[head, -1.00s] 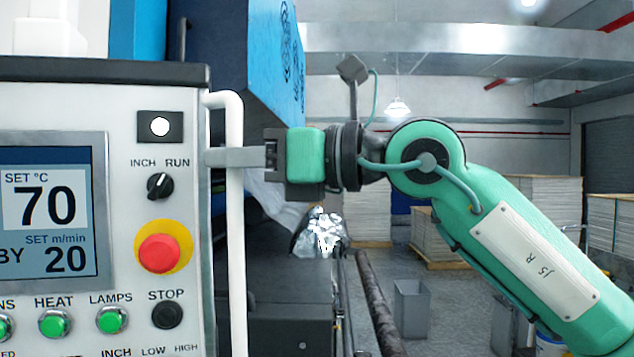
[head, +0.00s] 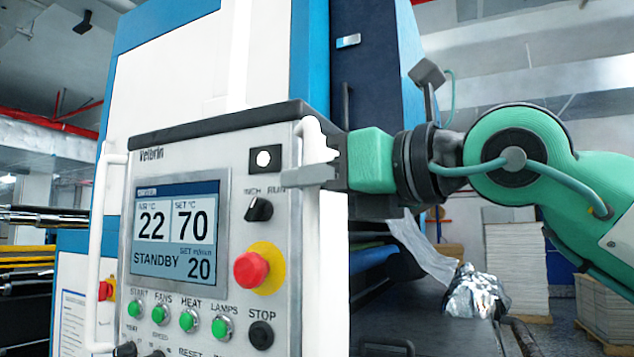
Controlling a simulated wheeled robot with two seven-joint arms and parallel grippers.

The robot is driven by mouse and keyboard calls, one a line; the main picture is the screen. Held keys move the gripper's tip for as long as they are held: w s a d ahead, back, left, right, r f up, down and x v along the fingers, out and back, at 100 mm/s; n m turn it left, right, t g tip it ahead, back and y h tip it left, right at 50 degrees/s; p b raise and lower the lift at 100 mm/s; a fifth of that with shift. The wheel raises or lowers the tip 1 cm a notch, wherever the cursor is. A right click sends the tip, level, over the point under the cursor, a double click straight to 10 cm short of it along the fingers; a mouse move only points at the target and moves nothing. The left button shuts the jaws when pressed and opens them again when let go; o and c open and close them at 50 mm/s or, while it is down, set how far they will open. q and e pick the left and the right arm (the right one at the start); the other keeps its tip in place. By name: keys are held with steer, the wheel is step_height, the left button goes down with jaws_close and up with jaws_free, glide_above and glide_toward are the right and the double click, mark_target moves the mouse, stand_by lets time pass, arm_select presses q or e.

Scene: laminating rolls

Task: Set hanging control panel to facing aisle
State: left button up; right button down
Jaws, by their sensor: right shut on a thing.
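The hanging control panel (head: 180,290) fills the left middle of the head view, its face turned toward me and slightly angled. Its screen (head: 176,240) reads 22, 70, STANDBY and 20. A white handle runs up each side; the right handle (head: 308,230) is held near its top by my right gripper (head: 312,174). The gripper is shut on it, its grey fingers reaching in from the right across the panel's upper right edge. The left handle (head: 100,250) is free. My left gripper is not in view.
A blue and white machine (head: 195,65) stands close behind the panel. Crumpled foil (head: 475,293) lies on a dark surface at right. Stacked sheets (head: 516,265) stand farther back. Rollers (head: 35,217) show at far left. A red knob on yellow (head: 250,270) sticks out of the panel face.

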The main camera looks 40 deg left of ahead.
steer(key=shift+w+r, duration=0.15)
steer(key=shift+r, duration=0.05)
steer(key=c, duration=1.4)
jaws_free()
steer(key=shift+d, duration=0.1)
steer(key=shift+c, duration=0.2)
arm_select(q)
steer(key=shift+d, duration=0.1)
arm_select(e)
steer(key=shift+w+d+f, duration=0.1)
steer(key=shift+w, duration=0.05)
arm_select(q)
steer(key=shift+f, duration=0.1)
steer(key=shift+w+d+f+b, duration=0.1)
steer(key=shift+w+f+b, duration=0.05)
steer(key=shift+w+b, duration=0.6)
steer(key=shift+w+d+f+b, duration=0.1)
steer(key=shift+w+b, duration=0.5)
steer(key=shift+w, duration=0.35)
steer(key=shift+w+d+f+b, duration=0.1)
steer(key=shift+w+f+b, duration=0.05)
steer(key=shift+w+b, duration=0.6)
arm_select(e)
steer(key=d, duration=1.3)
steer(key=shift+w+d, duration=0.4)
